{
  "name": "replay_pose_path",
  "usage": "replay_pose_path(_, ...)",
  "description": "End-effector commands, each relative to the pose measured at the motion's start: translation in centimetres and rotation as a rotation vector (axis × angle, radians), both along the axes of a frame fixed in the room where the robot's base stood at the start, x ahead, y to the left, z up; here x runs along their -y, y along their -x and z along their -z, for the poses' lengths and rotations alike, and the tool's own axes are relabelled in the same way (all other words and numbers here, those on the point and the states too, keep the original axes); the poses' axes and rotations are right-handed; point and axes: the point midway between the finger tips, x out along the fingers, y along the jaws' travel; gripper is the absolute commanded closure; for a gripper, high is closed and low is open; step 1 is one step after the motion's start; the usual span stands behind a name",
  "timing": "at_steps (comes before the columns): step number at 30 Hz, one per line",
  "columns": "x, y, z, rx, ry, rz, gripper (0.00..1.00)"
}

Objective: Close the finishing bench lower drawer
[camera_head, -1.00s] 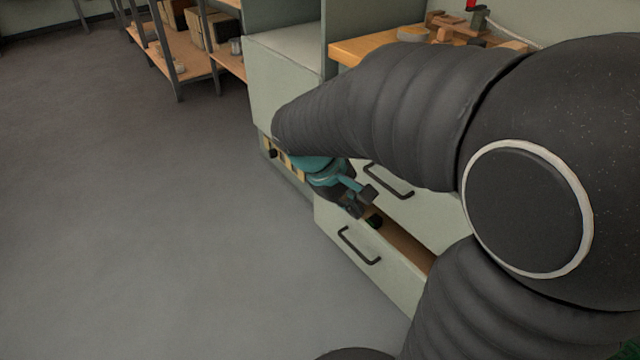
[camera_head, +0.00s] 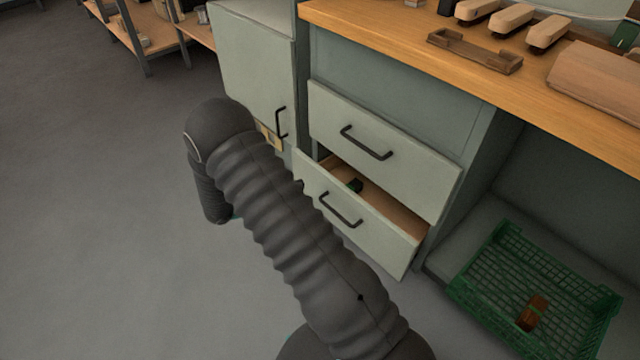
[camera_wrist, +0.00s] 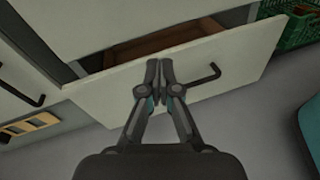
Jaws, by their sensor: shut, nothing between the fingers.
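The lower drawer (camera_head: 385,243) of the finishing bench is pulled partly out, with its black handle (camera_head: 340,210) on the pale front. In the head view my arm hides the gripper.
The upper drawer (camera_head: 420,180) looks shut above it. A cabinet door (camera_head: 250,65) is to the left. A green crate (camera_head: 470,292) stands right of the drawers. The wooden benchtop (camera_head: 400,42) holds brush blocks. Grey floor at left is open.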

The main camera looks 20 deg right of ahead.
Motion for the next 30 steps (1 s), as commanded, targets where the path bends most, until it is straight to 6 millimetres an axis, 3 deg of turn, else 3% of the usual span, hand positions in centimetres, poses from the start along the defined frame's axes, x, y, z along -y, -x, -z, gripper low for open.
replay_pose_path(1,-0.6,-0.4,2.1,-0.030,0.037,-0.040,1.00)
replay_pose_path(3,-1.1,-0.9,4.1,-0.060,0.084,-0.091,1.00)
replay_pose_path(10,-2.5,-1.6,8.5,-0.121,0.179,-0.200,1.00)
replay_pose_path(17,-1.8,-2.1,9.3,-0.132,0.198,-0.221,1.00)
replay_pose_path(30,5.5,-4.7,9.2,-0.130,0.197,-0.217,1.00)
